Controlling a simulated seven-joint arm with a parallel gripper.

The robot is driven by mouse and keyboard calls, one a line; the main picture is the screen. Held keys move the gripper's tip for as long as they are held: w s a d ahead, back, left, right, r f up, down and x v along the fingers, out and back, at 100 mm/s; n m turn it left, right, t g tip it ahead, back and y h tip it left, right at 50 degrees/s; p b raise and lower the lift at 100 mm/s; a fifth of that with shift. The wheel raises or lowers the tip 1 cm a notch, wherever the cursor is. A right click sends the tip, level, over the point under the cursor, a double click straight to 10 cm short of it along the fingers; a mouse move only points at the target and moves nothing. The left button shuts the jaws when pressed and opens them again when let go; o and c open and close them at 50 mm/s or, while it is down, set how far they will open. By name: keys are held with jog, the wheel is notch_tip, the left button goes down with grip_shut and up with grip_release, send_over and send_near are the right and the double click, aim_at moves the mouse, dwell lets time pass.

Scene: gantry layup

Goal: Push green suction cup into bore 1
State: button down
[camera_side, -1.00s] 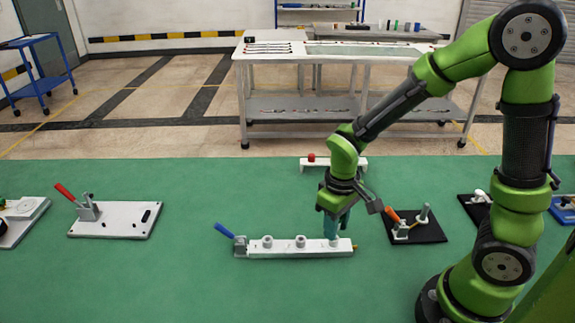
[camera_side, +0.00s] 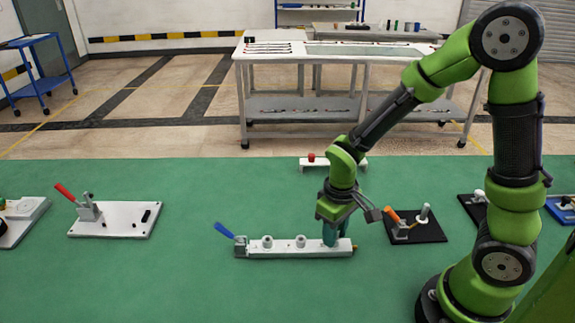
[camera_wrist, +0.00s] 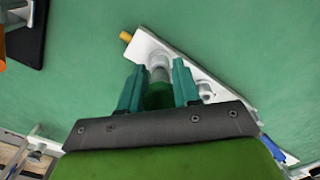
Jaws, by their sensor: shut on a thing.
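A long white bar (camera_side: 285,253) lies on the green floor with light round bosses along its top. The left boss (camera_side: 267,241) and middle boss (camera_side: 300,241) are clear in the side view. My gripper (camera_side: 331,239) points down at the bar's right end and hides the boss there. In the wrist view my gripper (camera_wrist: 158,67) is shut on the green suction cup (camera_wrist: 158,98), between its teal fingers. A grey boss (camera_wrist: 159,74) is in line with the cup. I cannot tell how deep the cup sits in it. No bore number is readable.
A clamp with a blue handle (camera_side: 225,230) is at the bar's left end. A black plate (camera_side: 430,232) with an orange-handled clamp is to the right. A white plate (camera_side: 115,222) with a red-handled clamp is to the left. A small white stand (camera_side: 318,163) is behind.

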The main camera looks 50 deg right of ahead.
jog(key=shift+f, duration=0.45)
jog(key=c, duration=0.7)
grip_release()
notch_tip(320, 180, up, 17)
jog(key=shift+f, duration=0.1)
jog(key=s+r+m+t, duration=0.1)
jog(key=s+t, duration=0.1)
jog(key=s+r+m+t+y, duration=0.1)
jog(key=r+t, duration=0.1)
jog(key=s+r+m+t+y, duration=0.1)
jog(key=s+r+m+t, duration=0.1)
jog(key=t, duration=0.1)
jog(key=shift+s+a, duration=0.35)
jog(key=shift+a, duration=0.05)
